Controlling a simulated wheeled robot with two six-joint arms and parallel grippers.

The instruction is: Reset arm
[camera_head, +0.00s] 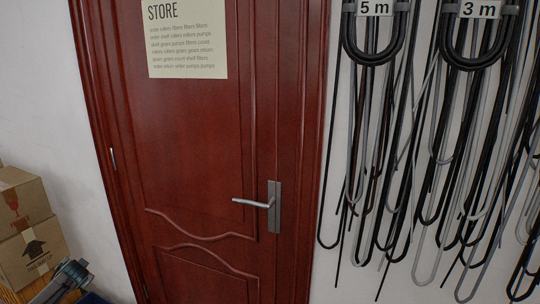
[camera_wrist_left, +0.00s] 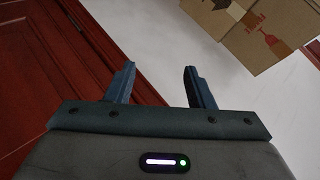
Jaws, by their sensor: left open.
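My left gripper (camera_wrist_left: 158,85) shows in the left wrist view with its two blue-grey fingers apart and nothing between them. Beyond the fingers are a white surface and the edge of the red door. In the head view, part of my left arm (camera_head: 66,278) shows at the lower left, in front of the cardboard boxes; its fingertips cannot be made out there. My right gripper is in neither view.
A closed dark red door (camera_head: 195,130) with a lever handle (camera_head: 254,203) and a "STORE" notice (camera_head: 187,38) fills the middle. Black and grey cables (camera_head: 400,140) hang on the wall at right under "5 m" and "3 m" labels. Stacked cardboard boxes (camera_head: 28,228) stand at left.

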